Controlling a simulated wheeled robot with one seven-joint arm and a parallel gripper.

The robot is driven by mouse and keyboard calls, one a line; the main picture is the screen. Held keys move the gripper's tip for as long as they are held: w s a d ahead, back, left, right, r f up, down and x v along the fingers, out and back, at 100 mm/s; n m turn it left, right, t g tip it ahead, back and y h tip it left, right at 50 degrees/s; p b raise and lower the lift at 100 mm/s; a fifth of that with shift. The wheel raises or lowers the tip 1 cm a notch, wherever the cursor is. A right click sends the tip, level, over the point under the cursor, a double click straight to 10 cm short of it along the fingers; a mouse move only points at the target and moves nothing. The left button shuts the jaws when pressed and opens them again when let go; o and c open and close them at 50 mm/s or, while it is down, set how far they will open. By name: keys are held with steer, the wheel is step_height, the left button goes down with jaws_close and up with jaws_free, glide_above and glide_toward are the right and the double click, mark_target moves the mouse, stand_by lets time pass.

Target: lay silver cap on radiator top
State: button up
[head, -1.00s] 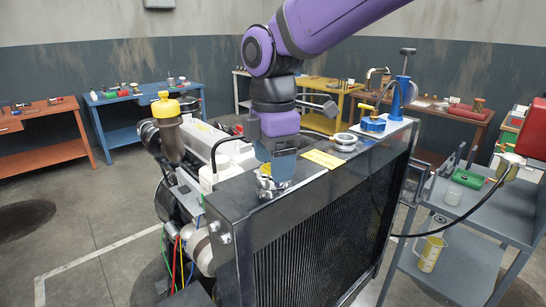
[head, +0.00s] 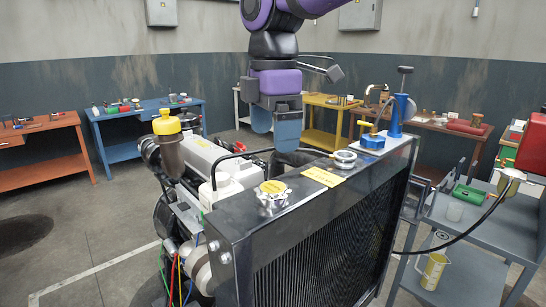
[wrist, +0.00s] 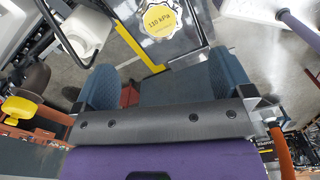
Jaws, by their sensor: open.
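The silver cap (head: 272,195) lies label-up on the black radiator top (head: 240,222), near its near left end. It has a lobed rim and a yellow centre. It also shows in the wrist view (wrist: 160,18), where its label reads 110 kPa. My gripper (head: 275,130) is above the radiator, apart from the cap, with nothing in it. In the wrist view its blue fingers (wrist: 160,78) are wide apart, with the cap beyond them. A silver filler neck (head: 345,158) stands farther along the radiator top.
A yellow label (head: 323,177) lies between the cap and the filler neck. A blue tool with a yellow lever (head: 372,140) stands at the far end. The engine with a yellow-capped filler (head: 166,122) is at left. A grey cart (head: 465,225) stands at right.

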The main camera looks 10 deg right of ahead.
steer(key=s+d+r+m+t, duration=0.1)
steer(key=s+d+m+t, duration=0.35)
steer(key=d+m, duration=0.9)
steer(key=s+d+f+m, duration=0.6)
steer(key=s+d+m, duration=0.2)
steer(key=s+d, duration=0.2)
steer(key=shift+s+d+f+t, duration=0.25)
steer(key=shift+d+f+t, duration=0.1)
steer(key=shift+d, duration=0.75)
steer(key=shift+c, duration=0.4)
